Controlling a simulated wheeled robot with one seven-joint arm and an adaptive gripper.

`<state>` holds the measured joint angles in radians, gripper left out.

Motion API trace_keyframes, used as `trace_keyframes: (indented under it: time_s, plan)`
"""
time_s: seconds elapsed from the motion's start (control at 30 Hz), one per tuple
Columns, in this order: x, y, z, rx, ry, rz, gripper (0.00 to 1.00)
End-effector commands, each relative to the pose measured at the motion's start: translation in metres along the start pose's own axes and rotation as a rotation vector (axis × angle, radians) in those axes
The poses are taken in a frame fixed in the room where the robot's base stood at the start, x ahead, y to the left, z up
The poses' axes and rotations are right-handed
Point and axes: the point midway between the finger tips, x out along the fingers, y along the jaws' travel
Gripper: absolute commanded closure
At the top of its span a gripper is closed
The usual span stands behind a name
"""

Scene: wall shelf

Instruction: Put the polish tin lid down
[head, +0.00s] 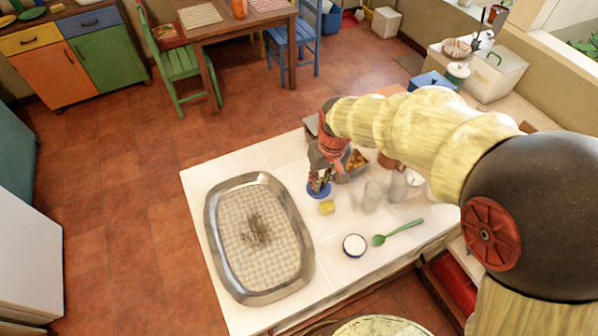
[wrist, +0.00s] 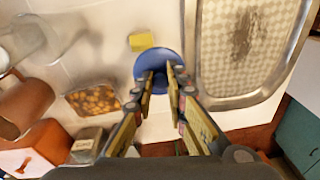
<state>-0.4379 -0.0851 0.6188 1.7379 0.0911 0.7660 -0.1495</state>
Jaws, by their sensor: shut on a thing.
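The polish tin lid is a round blue disc (head: 319,194), near the middle of the white tiled counter in the head view. It also shows in the wrist view (wrist: 152,60). My gripper (head: 319,183) points down and is shut on the lid; in the wrist view its fingertips (wrist: 161,80) overlap the lid's near part. I cannot tell whether the lid touches the counter. A small round tin with white contents and a dark rim (head: 354,245) stands apart from it, closer to the counter's front.
A large oval metal tray (head: 212,242) lies left of the lid. A yellow block (head: 327,207) is just beside the lid. A green spoon (head: 398,232) lies right of the tin. Clear glasses (head: 374,191) and a dish of food (wrist: 93,101) are nearby. Bare counter lies between tray and tin.

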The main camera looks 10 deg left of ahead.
Motion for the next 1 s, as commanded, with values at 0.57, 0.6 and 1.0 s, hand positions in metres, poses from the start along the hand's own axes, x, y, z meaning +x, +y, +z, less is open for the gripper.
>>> trace_keyframes:
  time_s: [0.57, 0.6, 1.0]
  plan:
    - [0.083, 0.011, -0.097, -0.001, -0.005, 0.0, 1.0]
    - [0.088, 0.012, -0.102, -0.001, -0.004, 0.0, 1.0]
    - [0.118, 0.015, -0.117, -0.001, -0.003, 0.0, 1.0]
